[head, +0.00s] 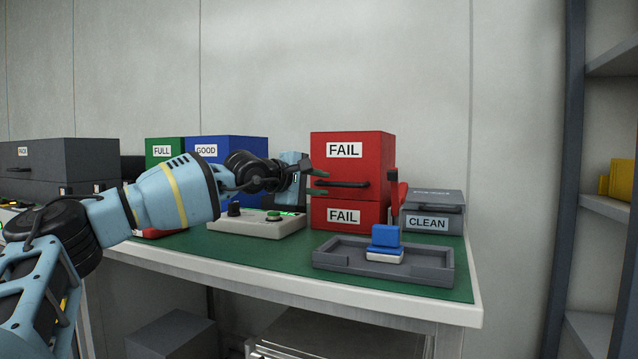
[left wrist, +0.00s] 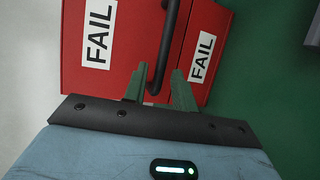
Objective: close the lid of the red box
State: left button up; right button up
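The red box (head: 350,217) stands on the green table top, with FAIL labels on its upper and lower sections. The upper section, the lid (head: 350,164), sits over the lower one with only a thin seam showing in front. A black bar handle (head: 343,184) runs across the lid's front and shows in the left wrist view (left wrist: 168,40). My left gripper (head: 318,182) is at the handle's left end. Its green fingers are apart, with the handle's end between or just beyond them (left wrist: 159,86); contact cannot be told. My right gripper is out of view.
A grey CLEAN box (head: 434,222) stands right of the red box. A grey tray (head: 335,258) with a blue and white item (head: 385,240) lies in front. A button panel (head: 262,228) is under my left arm. Blue (head: 240,146) and green (head: 160,148) boxes stand behind.

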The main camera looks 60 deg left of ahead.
pick_arm(q)
jog(key=shift+o, duration=0.3)
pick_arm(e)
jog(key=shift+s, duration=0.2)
pick_arm(q)
jog(key=shift+r, duration=0.1)
jog(key=shift+s+d+r, duration=0.15)
jog(key=shift+s+d, duration=0.05)
jog(key=shift+s, duration=0.25)
jog(key=v, duration=0.6)
jog(key=shift+s, duration=0.45)
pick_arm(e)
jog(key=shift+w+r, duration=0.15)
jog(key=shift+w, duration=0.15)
pick_arm(q)
jog(key=shift+d, duration=0.1)
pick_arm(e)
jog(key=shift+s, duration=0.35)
pick_arm(q)
jog(key=shift+p, duration=0.3)
